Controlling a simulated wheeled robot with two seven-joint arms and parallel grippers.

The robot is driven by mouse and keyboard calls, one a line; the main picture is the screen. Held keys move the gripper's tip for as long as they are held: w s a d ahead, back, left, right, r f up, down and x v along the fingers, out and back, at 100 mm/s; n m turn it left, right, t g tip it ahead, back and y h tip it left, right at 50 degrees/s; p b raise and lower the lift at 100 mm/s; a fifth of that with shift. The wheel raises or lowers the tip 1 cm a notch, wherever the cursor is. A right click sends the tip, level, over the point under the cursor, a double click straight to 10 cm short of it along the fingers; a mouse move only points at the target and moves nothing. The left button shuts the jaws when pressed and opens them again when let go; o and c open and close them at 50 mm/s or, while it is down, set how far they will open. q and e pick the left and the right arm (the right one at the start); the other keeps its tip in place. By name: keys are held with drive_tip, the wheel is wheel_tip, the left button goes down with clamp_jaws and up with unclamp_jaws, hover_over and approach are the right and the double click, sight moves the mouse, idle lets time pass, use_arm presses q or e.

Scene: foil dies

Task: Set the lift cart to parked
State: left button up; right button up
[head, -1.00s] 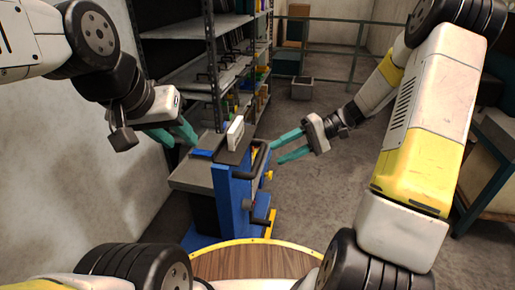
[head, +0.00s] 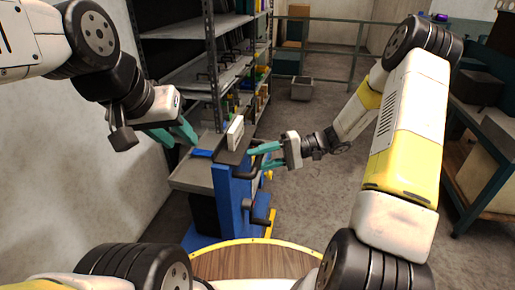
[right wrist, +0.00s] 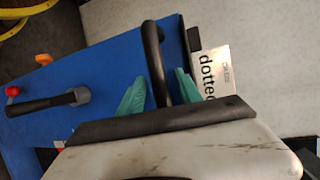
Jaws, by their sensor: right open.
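The blue lift cart (head: 233,197) stands in front of me, with a grey platform (head: 190,180) on its left side. A black handle bar sticks out at its top right; in the right wrist view the bar (right wrist: 152,50) passes between the fingers of my right gripper (right wrist: 158,90). That gripper (head: 266,156) is open around the bar; whether a finger touches it I cannot tell. Lower on the blue panel are a black lever (right wrist: 45,103), a red knob (right wrist: 12,91) and an orange knob (right wrist: 43,59). My left gripper (head: 180,138) is open and empty above the platform's far left side.
A white card with print (right wrist: 218,75) stands on the cart top. A metal shelf rack (head: 215,70) rises behind the cart. A round wooden top with a yellow rim (head: 250,242) lies nearest me. A workbench (head: 490,140) stands right; the floor between is clear.

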clamp_jaws()
idle(1.4)
